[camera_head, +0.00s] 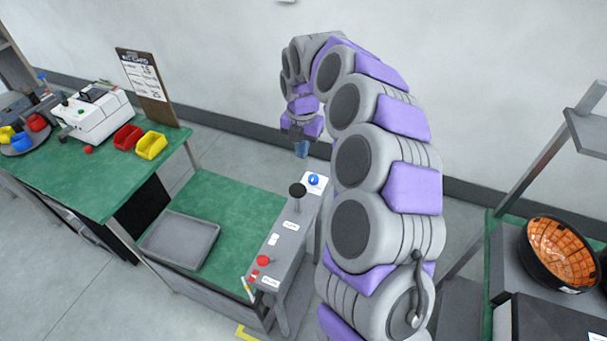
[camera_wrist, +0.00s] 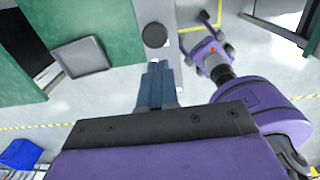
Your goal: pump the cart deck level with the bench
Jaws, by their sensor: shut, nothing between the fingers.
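The cart has a green deck (camera_head: 240,205) beside the green-topped bench (camera_head: 95,170); the deck looks lower than the bench top. A grey rail (camera_head: 265,245) on the cart's right side carries a black round knob (camera_head: 297,190) on a short stem, a red button (camera_head: 263,260), a blue round mark (camera_head: 313,180) and small labels. My gripper (camera_head: 301,150) is shut and empty, pointing down above the far end of the rail. In the wrist view its blue fingers (camera_wrist: 157,75) are together, and the black knob (camera_wrist: 154,36) appears just beyond their tips, apart from them.
A grey tray (camera_head: 180,240) lies on the deck. The bench holds a white machine (camera_head: 95,118), red (camera_head: 127,137) and yellow (camera_head: 151,146) bins and a clipboard (camera_head: 145,85). At right, a black bowl with an orange inside (camera_head: 560,250) sits on another unit. A wall stands behind.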

